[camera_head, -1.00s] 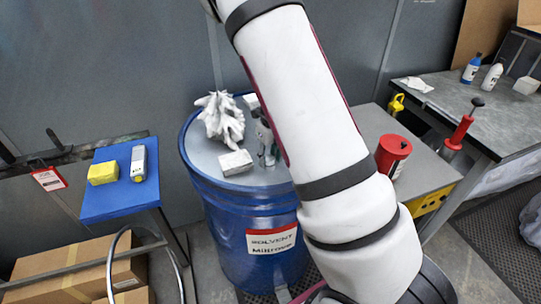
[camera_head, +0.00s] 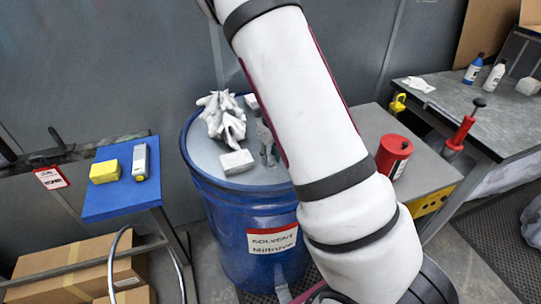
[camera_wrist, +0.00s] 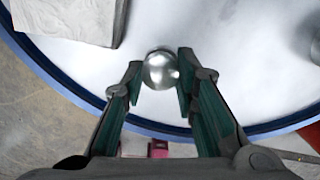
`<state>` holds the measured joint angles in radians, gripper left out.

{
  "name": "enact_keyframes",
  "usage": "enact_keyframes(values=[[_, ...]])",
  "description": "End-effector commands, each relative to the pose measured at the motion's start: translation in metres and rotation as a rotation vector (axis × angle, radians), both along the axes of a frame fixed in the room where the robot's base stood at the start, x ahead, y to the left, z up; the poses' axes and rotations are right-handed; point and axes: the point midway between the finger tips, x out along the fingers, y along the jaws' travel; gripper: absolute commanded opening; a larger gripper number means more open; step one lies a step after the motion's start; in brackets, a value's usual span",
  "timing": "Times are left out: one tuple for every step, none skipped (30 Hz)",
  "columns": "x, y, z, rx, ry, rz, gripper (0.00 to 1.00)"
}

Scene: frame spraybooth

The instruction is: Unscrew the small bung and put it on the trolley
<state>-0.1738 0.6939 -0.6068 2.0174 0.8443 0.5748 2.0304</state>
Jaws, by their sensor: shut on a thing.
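The small bung (camera_wrist: 161,70) is a shiny, round, silvery piece at the blue drum's pale top (camera_wrist: 230,60), near the rim. My gripper (camera_wrist: 160,74) is shut on it, one finger on each side. I cannot tell whether the bung is still seated or lifted. In the head view my gripper (camera_head: 267,145) shows at the drum top, partly hidden behind my arm, and the bung cannot be made out. A blue-topped stand (camera_head: 110,205) is at left and a grey-topped unit with a yellow front (camera_head: 425,180) at right; I cannot tell which is the trolley.
A crumpled white rag (camera_head: 222,117) and a pale block (camera_head: 237,162) lie on the drum. The blue stand holds a yellow block (camera_head: 104,171) and a grey-yellow item (camera_head: 140,162); its front is bare. A red can (camera_head: 393,156) stands on the grey unit.

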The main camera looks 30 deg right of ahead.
Motion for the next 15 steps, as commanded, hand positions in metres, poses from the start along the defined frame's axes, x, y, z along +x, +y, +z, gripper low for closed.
enact_keyframes(values=[[0.000, 0.001, 0.000, 0.001, 0.000, 0.000, 0.05], [0.000, 0.001, 0.001, 0.001, 0.000, 0.000, 0.05], [0.000, 0.000, 0.001, 0.001, -0.001, -0.001, 0.05], [0.000, 0.000, 0.002, 0.001, -0.001, -0.001, 0.05], [0.000, 0.000, 0.003, 0.000, -0.001, -0.001, 0.05], [0.000, 0.000, 0.004, 0.000, -0.001, -0.001, 0.05], [0.000, 0.000, 0.005, 0.000, -0.002, -0.002, 0.05], [0.000, 0.000, 0.006, 0.000, -0.002, -0.002, 0.05], [0.000, 0.000, 0.008, 0.001, -0.002, -0.003, 0.05], [0.000, 0.000, 0.009, 0.000, -0.002, -0.003, 0.05], [0.000, 0.000, 0.010, 0.000, -0.002, -0.003, 0.05], [0.000, 0.000, 0.011, 0.000, -0.002, -0.003, 0.05], [0.000, 0.000, 0.012, 0.000, -0.002, -0.003, 0.05], [0.000, 0.000, 0.013, 0.000, -0.002, -0.002, 0.05], [0.000, 0.000, 0.015, 0.000, -0.002, -0.002, 0.05]])
